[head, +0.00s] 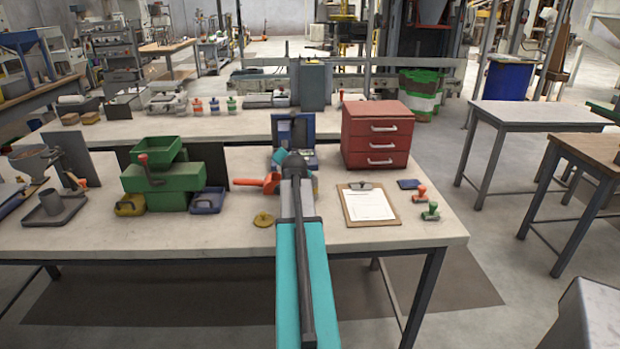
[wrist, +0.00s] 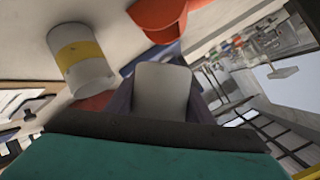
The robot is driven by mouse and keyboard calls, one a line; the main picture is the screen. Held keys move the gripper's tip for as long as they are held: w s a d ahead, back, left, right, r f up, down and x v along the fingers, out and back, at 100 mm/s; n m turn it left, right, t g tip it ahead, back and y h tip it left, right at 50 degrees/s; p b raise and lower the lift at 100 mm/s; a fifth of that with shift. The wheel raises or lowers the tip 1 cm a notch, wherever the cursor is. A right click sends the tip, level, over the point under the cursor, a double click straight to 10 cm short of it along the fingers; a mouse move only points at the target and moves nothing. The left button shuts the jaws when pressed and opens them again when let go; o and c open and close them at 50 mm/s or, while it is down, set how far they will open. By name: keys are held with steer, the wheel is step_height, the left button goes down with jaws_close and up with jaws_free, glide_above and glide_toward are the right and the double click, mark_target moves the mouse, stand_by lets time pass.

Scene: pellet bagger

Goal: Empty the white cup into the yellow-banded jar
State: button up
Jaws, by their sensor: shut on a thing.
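The white cup (wrist: 162,88) is between the fingers of my gripper (wrist: 160,100), which is shut on it, in the wrist view. The wrist picture is strongly tilted, and I cannot see into the cup. The yellow-banded jar (wrist: 80,58) is pale with a broad yellow band. It appears up and left of the cup in the wrist view, with a gap between them in the picture. Its contents are not visible. In the head view my arm hides the cup, the jar and my fingertips.
An orange scoop-like thing (head: 266,183) lies left of my arm. It seems to show in the wrist view (wrist: 158,18). A red drawer box (head: 376,135) and clipboard (head: 367,204) are right; a green hopper device (head: 162,185) is left. A yellow disc (head: 263,219) lies in front.

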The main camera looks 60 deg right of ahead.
steer(key=shift+d+r+m+t, duration=0.1)
steer(key=shift+r+m+t, duration=0.1)
steer(key=shift+m+t, duration=0.1)
steer(key=shift+f+m+t+y+b, duration=0.45)
steer(key=shift+m+b, duration=0.15)
steer(key=shift+b, duration=0.65)
steer(key=shift+w+r+m+t+b, duration=0.1)
steer(key=shift+r+m+t+b, duration=0.45)
steer(key=shift+r+m+b, duration=0.2)
steer(key=shift+r+m+t+y+b, duration=0.25)
steer(key=shift+m+t+y+b, duration=0.15)
steer(key=shift+b, duration=0.3)
steer(key=shift+s+d+r+m+t+b, duration=0.15)
steer(key=shift+s+r+m+t+b, duration=0.35)
steer(key=shift+b, duration=0.35)
steer(key=shift+f+m+b, duration=0.5)
steer(key=shift+m+b, duration=0.15)
steer(key=shift+b, duration=0.3)
steer(key=shift+s+d+r+m+t+b, duration=0.2)
steer(key=shift+r+m+t+b, duration=0.25)
steer(key=shift+m+t, duration=0.2)
steer(key=shift+s+d+f+m+t+b, duration=0.1)
steer(key=shift+s+f+m+t+b, duration=0.1)
steer(key=shift+f+m+t+b, duration=0.7)
